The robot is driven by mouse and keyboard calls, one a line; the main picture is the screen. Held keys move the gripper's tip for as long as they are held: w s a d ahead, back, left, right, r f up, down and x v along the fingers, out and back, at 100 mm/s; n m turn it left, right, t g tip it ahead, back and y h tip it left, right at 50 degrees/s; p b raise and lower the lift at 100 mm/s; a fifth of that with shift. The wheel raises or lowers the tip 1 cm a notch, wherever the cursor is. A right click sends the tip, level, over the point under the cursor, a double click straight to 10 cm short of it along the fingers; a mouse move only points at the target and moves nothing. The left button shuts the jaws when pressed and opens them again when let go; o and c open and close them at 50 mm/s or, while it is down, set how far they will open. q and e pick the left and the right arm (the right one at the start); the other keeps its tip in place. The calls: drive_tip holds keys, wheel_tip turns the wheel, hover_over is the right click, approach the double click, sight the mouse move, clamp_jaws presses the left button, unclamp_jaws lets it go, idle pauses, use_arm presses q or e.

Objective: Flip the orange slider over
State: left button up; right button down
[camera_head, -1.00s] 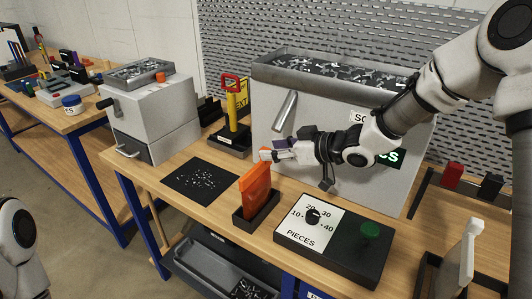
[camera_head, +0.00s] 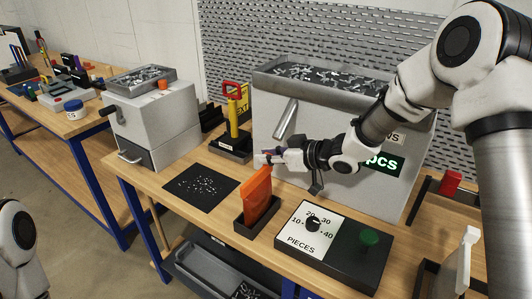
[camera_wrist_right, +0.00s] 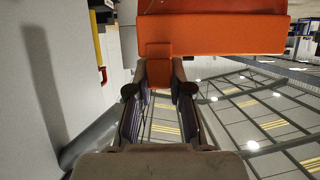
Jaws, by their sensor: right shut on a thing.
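The orange slider (camera_head: 257,197) is a flat upright slab standing in a narrow black holder (camera_head: 241,226) on the wooden bench in the head view. Its lower end is hidden inside the holder. My right gripper (camera_head: 265,159) is at its top edge, reaching in from the right. In the right wrist view, the fingers (camera_wrist_right: 158,88) are shut on a small orange tab of the slider (camera_wrist_right: 212,33), whose broad orange body lies beyond the fingertips. My left gripper is out of view; only part of my left arm shows at the lower left.
A dial panel (camera_head: 326,258) with a green button lies right of the holder. A black mat (camera_head: 201,187) with small parts lies left. A large grey dispenser (camera_head: 340,150) stands behind the gripper, and a yellow-handled tool (camera_head: 232,117) stands left of it.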

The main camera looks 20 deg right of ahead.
drive_tip(key=c, duration=1)
unclamp_jaws()
drive_tip(key=shift+w+d, duration=0.1)
drive_tip(key=v, duration=1.2)
drive_tip(key=shift+f, duration=0.15)
